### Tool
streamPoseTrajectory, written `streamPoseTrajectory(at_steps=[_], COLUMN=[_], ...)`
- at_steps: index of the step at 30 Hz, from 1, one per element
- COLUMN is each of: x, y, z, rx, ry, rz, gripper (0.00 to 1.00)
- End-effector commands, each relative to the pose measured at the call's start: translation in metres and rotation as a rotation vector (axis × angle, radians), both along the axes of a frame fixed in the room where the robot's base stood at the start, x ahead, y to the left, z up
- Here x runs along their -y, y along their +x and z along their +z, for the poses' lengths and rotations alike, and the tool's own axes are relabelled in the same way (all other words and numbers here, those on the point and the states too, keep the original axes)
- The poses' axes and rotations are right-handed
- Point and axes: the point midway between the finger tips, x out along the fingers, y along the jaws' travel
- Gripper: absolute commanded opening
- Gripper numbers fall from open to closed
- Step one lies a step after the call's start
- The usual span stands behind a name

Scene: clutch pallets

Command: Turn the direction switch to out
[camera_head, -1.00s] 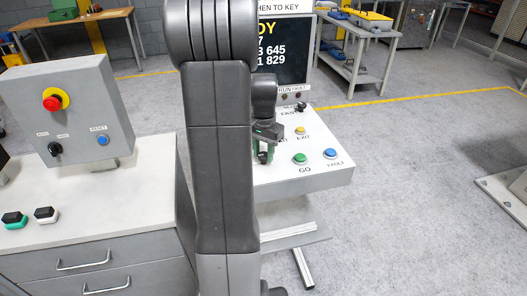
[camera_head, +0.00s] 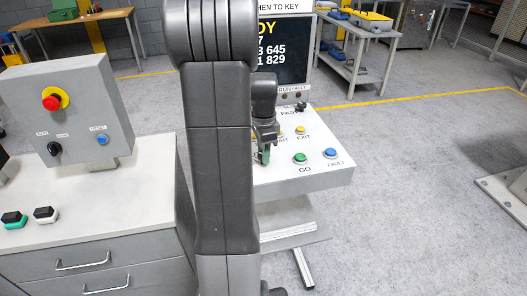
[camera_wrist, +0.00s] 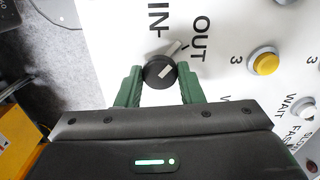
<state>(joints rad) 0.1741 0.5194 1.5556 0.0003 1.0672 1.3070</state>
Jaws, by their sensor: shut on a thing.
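The direction switch (camera_wrist: 157,76) is a round black knob with a pale pointer, on a white panel between the printed words IN and OUT in the wrist view. Its pointer slants up and right, toward the OUT mark. My gripper (camera_wrist: 161,72) has its two green fingers on either side of the knob, shut on it. In the head view my gripper (camera_head: 263,155) is down at the left part of the sloping white console (camera_head: 320,180), and the switch is hidden there behind my arm and gripper.
A yellow button (camera_wrist: 265,61) and a white button (camera_wrist: 301,106) lie right of the switch. The green GO button (camera_head: 300,158) and blue FAULT button (camera_head: 330,153) are near the console's front edge. A grey box with a red emergency button (camera_head: 51,103) stands left.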

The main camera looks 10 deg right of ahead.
Motion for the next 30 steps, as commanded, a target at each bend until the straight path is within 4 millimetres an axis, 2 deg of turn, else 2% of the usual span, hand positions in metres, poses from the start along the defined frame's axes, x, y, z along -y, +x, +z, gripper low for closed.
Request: streamPoseTrajectory(at_steps=[6, 13, 30], x=[0.0003, 0.0004, 0.0004], y=[0.0006, 0.0007, 0.0009], z=[0.0010, 0.0012, 0.0014], rx=[0.003, 0.003, 0.004], ry=[-0.001, -0.001, -0.001], rz=[-0.161, -0.273, -0.334], gripper=[0.11, 0.11, 0.11])
